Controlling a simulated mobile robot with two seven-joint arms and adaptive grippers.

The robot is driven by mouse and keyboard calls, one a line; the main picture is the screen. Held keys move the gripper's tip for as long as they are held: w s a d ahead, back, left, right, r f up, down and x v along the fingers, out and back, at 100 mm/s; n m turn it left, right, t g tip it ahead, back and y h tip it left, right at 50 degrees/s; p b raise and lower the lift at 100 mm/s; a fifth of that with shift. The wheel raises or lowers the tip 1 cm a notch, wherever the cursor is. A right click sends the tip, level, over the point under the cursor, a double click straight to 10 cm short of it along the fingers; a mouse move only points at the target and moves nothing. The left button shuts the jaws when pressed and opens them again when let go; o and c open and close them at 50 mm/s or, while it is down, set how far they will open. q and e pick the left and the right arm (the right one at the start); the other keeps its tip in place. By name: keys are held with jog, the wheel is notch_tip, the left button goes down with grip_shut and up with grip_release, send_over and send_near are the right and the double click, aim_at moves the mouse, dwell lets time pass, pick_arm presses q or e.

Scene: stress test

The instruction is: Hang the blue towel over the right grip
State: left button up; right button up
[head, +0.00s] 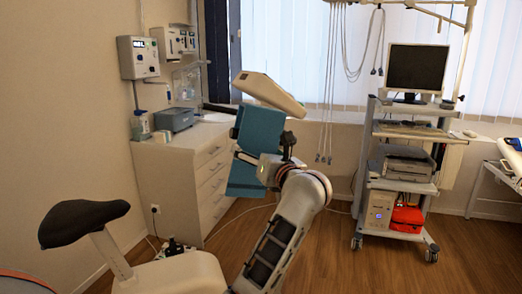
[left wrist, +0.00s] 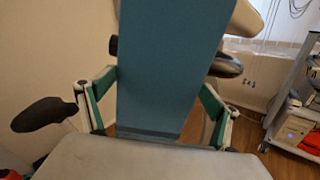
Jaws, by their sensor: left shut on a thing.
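The blue towel (head: 262,130) is in my left gripper (head: 264,162), which is shut on it. It hangs as a flat panel in front of the bike's beige console (head: 275,93), its lower part below the gripper. In the left wrist view the towel (left wrist: 168,65) stands up between the fingers of the gripper (left wrist: 155,102). The dark right grip (left wrist: 227,67) shows just right of the towel, and a dark grip end (left wrist: 113,45) shows at its left. Whether the towel touches the right grip, I cannot tell. My right gripper is not in view.
The bike's black saddle (head: 83,221) is at the lower left. A white drawer cabinet (head: 175,185) stands behind on the left. A wheeled equipment cart (head: 405,173) with a monitor stands on the right. Wooden floor is open between bike and cart.

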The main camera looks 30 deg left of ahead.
aim_at(253, 169)
pick_arm(q)
jog(key=shift+s+a+f+b, duration=0.2)
jog(key=shift+f+b, duration=0.25)
jog(key=shift+f, duration=0.4)
jog(key=shift+s+a+f+b, duration=0.15)
jog(key=shift+f+b, duration=0.3)
jog(key=shift+f, duration=0.45)
jog(key=shift+s+a+f+b, duration=0.1)
jog(key=shift+s+f+b, duration=0.25)
jog(key=shift+f, duration=0.5)
jog(key=shift+w, duration=0.1)
jog(key=shift+f, duration=0.1)
jog(key=o, duration=1)
jog(key=shift+d, duration=0.1)
jog(key=v, duration=0.7)
jog(key=shift+s, duration=0.25)
